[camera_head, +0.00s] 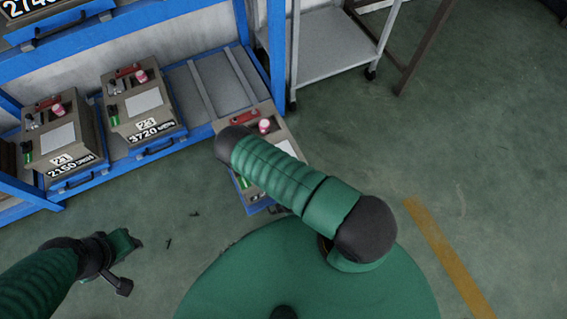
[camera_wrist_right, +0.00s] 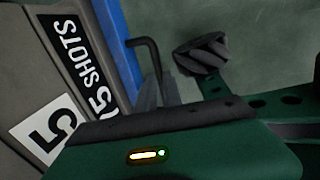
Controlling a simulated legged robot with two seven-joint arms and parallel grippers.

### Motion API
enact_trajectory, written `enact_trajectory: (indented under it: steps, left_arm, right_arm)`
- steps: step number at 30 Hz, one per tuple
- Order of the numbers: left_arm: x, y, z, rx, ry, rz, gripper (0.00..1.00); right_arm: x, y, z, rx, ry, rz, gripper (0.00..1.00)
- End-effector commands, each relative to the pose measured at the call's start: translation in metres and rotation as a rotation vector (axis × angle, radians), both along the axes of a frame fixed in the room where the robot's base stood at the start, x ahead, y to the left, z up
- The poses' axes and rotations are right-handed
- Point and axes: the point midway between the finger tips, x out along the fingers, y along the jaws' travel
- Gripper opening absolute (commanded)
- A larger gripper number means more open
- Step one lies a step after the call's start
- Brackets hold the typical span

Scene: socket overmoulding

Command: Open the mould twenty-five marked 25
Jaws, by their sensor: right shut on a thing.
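In the right wrist view, a mould face (camera_wrist_right: 40,60) shows a "5" on a white plate and "5 SHOTS" on black. The start of each marking is cut off or covered. A dark bent handle (camera_wrist_right: 148,62) stands beside it at a blue edge. My right gripper (camera_wrist_right: 172,92) is shut on this handle; the contact is partly hidden. My left gripper (camera_head: 122,246) is over bare floor, away from the moulds.
A grey trolley (camera_head: 335,45) stands at the back. Green floor (camera_head: 480,140) is open on the right.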

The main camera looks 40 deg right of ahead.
Motion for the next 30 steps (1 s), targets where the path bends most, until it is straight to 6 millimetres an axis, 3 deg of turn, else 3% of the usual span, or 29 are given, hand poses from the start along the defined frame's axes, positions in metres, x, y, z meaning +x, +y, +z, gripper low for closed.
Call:
enact_trajectory:
  steps: [15, 16, 20, 30]
  left_arm:
    - [0.0001, 0.0, 0.002, 0.0, 0.0, 0.0, 0.36]
    - [0.0001, 0.0, 0.002, 0.0, 0.0, 0.0, 0.36]
    - [0.0, 0.0, 0.0018, 0.0, 0.0, 0.0, 0.36]
    - [-0.0001, 0.0, 0.0042, 0.0, 0.0, 0.0, 0.36]
  right_arm:
    - [-0.003, -0.0003, 0.0006, -0.002, -0.001, 0.0, 0.0]
    - [-0.003, -0.0003, 0.0006, -0.002, -0.001, 0.0, 0.15]
    - [-0.0029, 0.0, 0.0005, -0.001, -0.001, 0.0, 0.32]
    - [-0.003, 0.0007, 0.0039, 0.0, -0.001, 0.0, 0.33]
